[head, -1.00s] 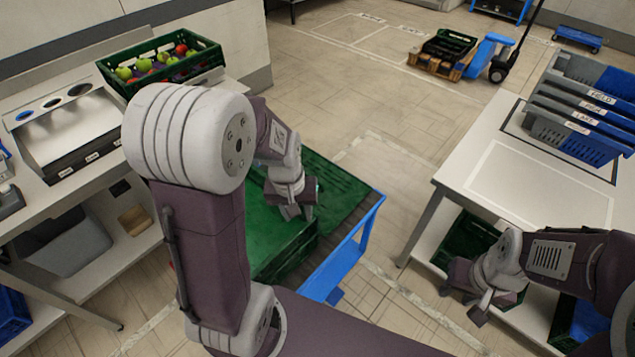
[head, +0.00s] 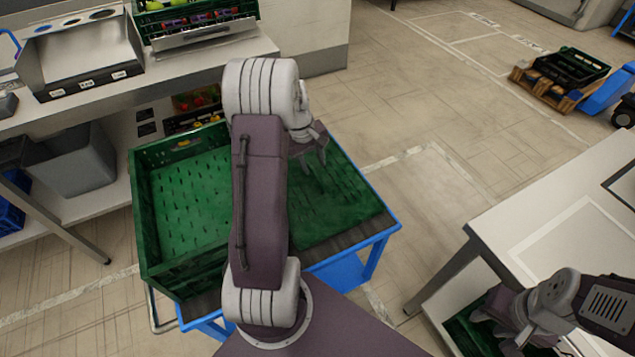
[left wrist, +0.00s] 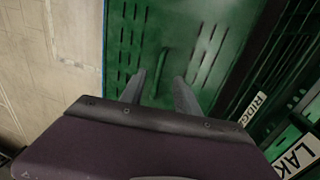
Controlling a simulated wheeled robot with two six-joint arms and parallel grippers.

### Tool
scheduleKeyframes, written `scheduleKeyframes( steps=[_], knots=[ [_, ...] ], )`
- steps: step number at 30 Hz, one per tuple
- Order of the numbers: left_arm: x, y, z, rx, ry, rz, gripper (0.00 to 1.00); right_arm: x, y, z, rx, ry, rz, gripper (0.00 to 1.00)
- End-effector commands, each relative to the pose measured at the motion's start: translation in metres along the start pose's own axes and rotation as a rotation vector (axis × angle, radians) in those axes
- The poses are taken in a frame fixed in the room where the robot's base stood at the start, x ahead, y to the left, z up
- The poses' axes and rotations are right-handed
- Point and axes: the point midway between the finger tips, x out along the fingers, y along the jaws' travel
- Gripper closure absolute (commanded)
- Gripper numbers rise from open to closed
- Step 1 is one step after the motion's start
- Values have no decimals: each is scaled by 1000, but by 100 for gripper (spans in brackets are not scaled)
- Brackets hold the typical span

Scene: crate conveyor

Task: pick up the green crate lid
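The green crate lid (head: 335,200) lies flat on the right part of a blue-framed cart, partly hidden behind my left arm in the head view. In the left wrist view the green slotted lid (left wrist: 205,40) shows a raised handle bar (left wrist: 162,68). My left gripper (head: 318,152) is over the lid's far part. In the left wrist view its two fingers (left wrist: 159,82) are spread, with the handle beyond and between them and nothing visibly gripped. My right gripper (head: 505,338) is at the lower right, by the white table; its fingers are too unclear to read.
An open green crate (head: 160,260) stands on the cart (head: 385,232), left of the lid. A shelved bench (head: 190,65) with a produce crate (head: 200,35) is behind. A white table (head: 500,215) is at right. White labels (left wrist: 297,158) show in the left wrist view. Floor between is clear.

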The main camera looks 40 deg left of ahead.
Motion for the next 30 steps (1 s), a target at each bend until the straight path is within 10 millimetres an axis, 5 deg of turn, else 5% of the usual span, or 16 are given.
scheduleKeyframes(
  steps=[3,8,16,23,27,30],
  knots=[
    [22,-1,0,0,-2,-1,62,9,0,1,0,0,0,64],
    [26,0,0,1,0,0,62,10,0,1,0,0,0,64],
    [71,-2,-3,3,-2,-2,62,28,1,3,0,0,0,64],
    [73,-1,-4,3,1,0,62,27,1,3,0,0,0,64],
    [73,-2,-4,2,1,0,100,27,1,3,0,0,0,64],
    [73,-2,-4,2,1,0,100,27,1,3,0,0,0,64]
  ],
)
